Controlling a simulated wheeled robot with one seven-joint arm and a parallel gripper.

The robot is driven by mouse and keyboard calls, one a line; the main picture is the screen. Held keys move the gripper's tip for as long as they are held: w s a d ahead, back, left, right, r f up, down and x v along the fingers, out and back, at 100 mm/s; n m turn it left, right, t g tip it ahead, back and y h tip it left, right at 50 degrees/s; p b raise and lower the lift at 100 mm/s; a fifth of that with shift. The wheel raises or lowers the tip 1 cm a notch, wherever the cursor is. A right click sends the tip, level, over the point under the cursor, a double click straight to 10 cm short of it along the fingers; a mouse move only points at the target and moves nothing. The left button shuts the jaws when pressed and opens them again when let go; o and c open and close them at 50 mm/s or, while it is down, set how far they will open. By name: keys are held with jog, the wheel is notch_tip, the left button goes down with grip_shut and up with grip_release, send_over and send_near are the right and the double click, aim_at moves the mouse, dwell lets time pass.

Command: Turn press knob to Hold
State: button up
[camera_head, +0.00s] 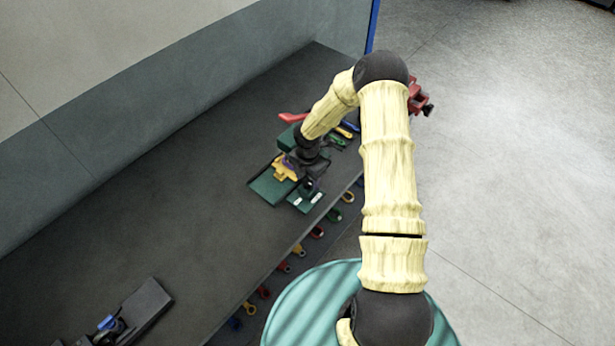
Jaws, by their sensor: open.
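The press is a green bench device with a flat green base plate (268,188), a yellow block (283,171) on it and a red lever (292,117) at its back left. A smaller green panel (305,201) with white label patches sits at its front right. My gripper (312,182) is black and open, pointing down over the right part of the press, close to this panel. The knob and its pointer cannot be made out; my gripper and wrist cover that area. I cannot tell whether the fingers touch anything.
The press stands near the right edge of a long dark bench (190,180). Coloured tools (346,130) lie behind it, and a red clamp-like thing (417,98) is beyond my arm. Several coloured rings hang along the bench front. A dark device (125,315) sits at lower left. The bench middle is clear.

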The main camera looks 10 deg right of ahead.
jog(key=shift+f, duration=0.35)
jog(key=c, duration=1)
jog(key=shift+o, duration=0.2)
